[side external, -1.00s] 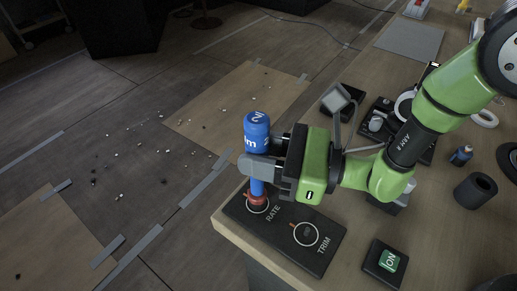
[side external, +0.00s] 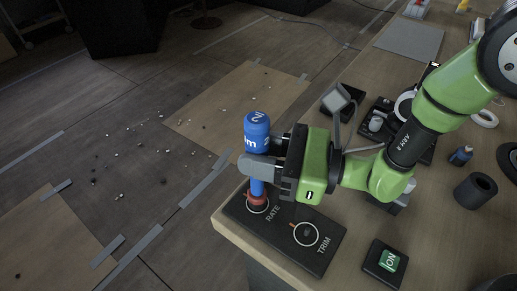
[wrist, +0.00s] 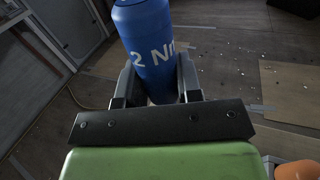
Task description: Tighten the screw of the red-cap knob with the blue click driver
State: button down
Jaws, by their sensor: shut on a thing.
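The blue click driver (side external: 257,133) stands upright in the side view, its lower end at the red-cap knob (side external: 257,199) marked RATE on the black panel (side external: 287,236). My gripper (side external: 258,168) is shut around the driver below its thick top. In the wrist view the driver (wrist: 150,45) shows lettering, with the gripper's fingers (wrist: 158,88) on both sides of it. The driver's tip and the knob's screw are hidden. A second knob (side external: 306,234), marked TRIM, sits on the panel to the right.
A green ON button (side external: 389,260) on a black box is right of the panel. A black cylinder (side external: 475,191) and a small blue bottle (side external: 461,156) stand further right. A tilted square-headed device (side external: 337,99) is behind my gripper. The table's edge runs close by the panel.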

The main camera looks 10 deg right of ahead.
aim_at(259, 117)
jog(key=shift+f, duration=0.1)
jog(key=shift+r, duration=3.1)
